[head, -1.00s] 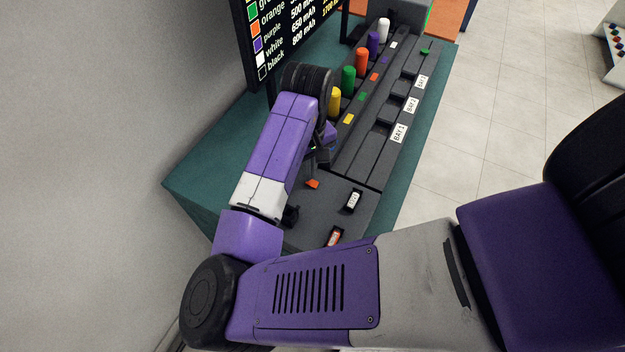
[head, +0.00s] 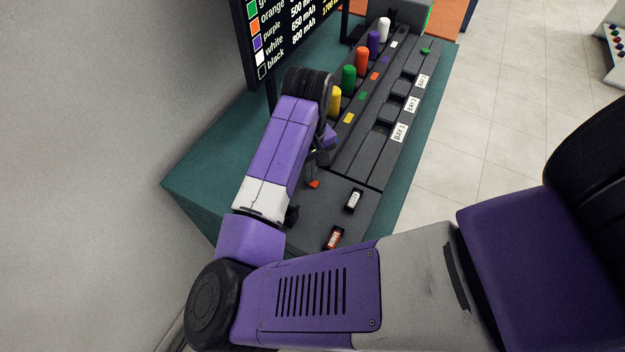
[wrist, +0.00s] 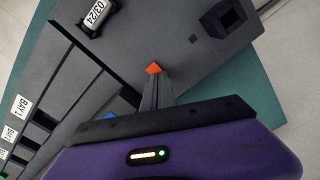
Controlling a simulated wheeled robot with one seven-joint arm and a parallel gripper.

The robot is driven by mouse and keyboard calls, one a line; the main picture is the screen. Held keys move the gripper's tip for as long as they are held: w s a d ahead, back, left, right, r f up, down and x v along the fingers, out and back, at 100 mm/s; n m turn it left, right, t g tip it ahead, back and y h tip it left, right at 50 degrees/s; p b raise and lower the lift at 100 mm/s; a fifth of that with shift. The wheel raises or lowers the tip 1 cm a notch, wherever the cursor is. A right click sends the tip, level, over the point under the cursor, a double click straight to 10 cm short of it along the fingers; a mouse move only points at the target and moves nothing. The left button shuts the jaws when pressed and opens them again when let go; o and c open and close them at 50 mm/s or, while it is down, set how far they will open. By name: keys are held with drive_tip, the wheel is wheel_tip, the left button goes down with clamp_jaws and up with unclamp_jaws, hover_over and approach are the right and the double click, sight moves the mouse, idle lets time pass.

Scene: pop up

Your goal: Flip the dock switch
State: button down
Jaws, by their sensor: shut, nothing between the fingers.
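A small orange-red piece (head: 314,184), which looks like the dock switch's tip, is on the dark grey dock panel (head: 325,208). In the wrist view the orange piece (wrist: 153,68) shows right at the ends of my gripper's fingers (wrist: 157,88). My gripper (head: 311,174) is shut and empty, pointing down at the panel. In the head view its fingers partly cover the orange piece. I cannot tell whether they touch it, or which way the switch is set.
The dock has bay slots marked BAY 1 (head: 400,132) and onward. Yellow (head: 335,101), green (head: 348,78), orange, purple and white cylinders stand behind. A white-labelled holder (head: 353,200) and a red-labelled one (head: 334,238) sit nearby. A sign (head: 290,30) rises at the back.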

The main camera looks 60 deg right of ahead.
drive_tip(key=shift+f, duration=0.25)
drive_tip(key=shift+r, duration=0.2)
wheel_tip(320, 180, up, 7)
drive_tip(key=p, duration=0.7)
drive_tip(key=shift+f, duration=0.1)
idle(0.4)
